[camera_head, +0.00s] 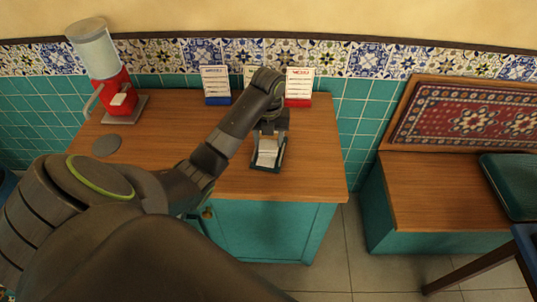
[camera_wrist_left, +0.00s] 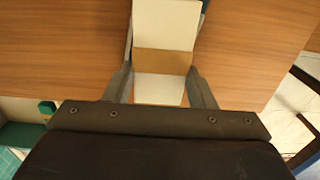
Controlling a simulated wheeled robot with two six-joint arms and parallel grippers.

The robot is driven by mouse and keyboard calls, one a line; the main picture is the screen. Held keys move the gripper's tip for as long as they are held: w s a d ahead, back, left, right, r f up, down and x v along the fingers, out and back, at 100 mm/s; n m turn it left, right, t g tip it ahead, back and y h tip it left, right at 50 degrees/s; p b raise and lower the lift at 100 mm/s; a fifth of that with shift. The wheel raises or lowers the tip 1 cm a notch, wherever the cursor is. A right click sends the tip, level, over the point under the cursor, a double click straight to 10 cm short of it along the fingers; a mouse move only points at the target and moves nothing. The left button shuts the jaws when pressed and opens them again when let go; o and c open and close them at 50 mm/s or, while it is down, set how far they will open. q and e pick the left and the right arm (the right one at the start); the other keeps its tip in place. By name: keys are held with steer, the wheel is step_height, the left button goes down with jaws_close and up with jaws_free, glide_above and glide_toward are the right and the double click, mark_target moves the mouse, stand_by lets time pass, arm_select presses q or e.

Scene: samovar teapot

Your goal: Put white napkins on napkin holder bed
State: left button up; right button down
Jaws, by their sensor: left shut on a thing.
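The dark teal napkin holder (camera_head: 281,160) stands near the front edge of the wooden counter in the head view. White napkins (camera_head: 267,157) show inside its outline, below my left gripper (camera_head: 269,134). In the left wrist view my left gripper (camera_wrist_left: 161,70) has its two fingers on either side of the white napkins (camera_wrist_left: 160,90), shut on them. A tan strip crosses between two white areas there. Whether the napkins rest on the holder bed or hang just above it is hidden. My right gripper is in neither view.
A red dispenser (camera_head: 117,96) stands at the counter's back left, with a grey disc (camera_head: 107,145) in front. Card stands with blue (camera_head: 217,101) and red (camera_head: 298,103) bases stand along the back wall. The wooden counter (camera_head: 315,170) is clear right of the holder.

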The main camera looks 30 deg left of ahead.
arm_select(q)
steer(key=shift+f+b, duration=0.5)
steer(key=shift+f, duration=0.35)
steer(key=shift+f+b, duration=0.3)
steer(key=shift+f, duration=1.15)
steer(key=shift+f, duration=0.2)
steer(key=o, duration=1)
steer(key=shift+s, duration=0.15)
steer(key=shift+o, duration=0.4)
steer(key=shift+d, duration=0.1)
